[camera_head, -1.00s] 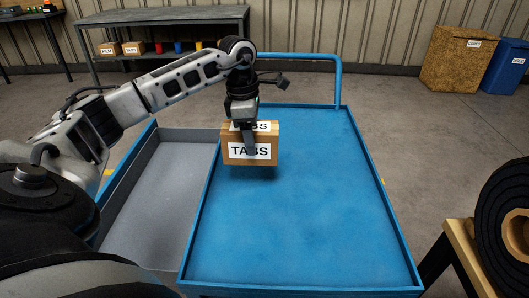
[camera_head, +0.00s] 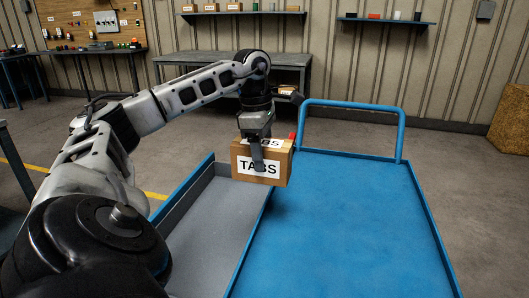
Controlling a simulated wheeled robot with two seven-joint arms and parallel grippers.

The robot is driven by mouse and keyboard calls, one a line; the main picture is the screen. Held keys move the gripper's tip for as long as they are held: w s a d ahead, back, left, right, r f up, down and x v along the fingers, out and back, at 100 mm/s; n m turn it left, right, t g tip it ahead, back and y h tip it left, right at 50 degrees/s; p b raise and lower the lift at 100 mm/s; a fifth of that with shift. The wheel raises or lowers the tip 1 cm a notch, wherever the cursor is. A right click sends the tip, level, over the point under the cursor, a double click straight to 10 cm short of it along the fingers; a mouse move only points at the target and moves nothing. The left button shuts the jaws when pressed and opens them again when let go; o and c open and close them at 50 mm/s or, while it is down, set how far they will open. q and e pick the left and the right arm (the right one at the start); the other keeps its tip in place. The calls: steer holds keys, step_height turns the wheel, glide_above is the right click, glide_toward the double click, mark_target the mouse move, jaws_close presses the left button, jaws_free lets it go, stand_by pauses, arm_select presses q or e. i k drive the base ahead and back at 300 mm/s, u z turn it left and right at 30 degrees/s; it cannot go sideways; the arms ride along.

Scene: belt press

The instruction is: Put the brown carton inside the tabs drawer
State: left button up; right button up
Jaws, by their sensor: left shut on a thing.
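The brown carton (camera_head: 242,171), with white TABS labels on its front and top, is held upright in my left gripper (camera_head: 265,160). The left gripper is shut on it from above, one finger lying across the front label. The carton hangs over the inner edge between an open grey drawer (camera_head: 207,228) on the left and the blue cart top (camera_head: 345,220). The visible part of the drawer floor is bare; my arm hides its near left part. No label shows on the drawer. My right gripper is not in view.
The cart's blue handle (camera_head: 352,104) rises at its far end. A grey workbench (camera_head: 190,62) stands behind, with wall shelves above. A chipboard box (camera_head: 512,120) stands at far right. The cart top is clear.

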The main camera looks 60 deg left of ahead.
mark_target(220, 229)
steer(key=k, duration=1)
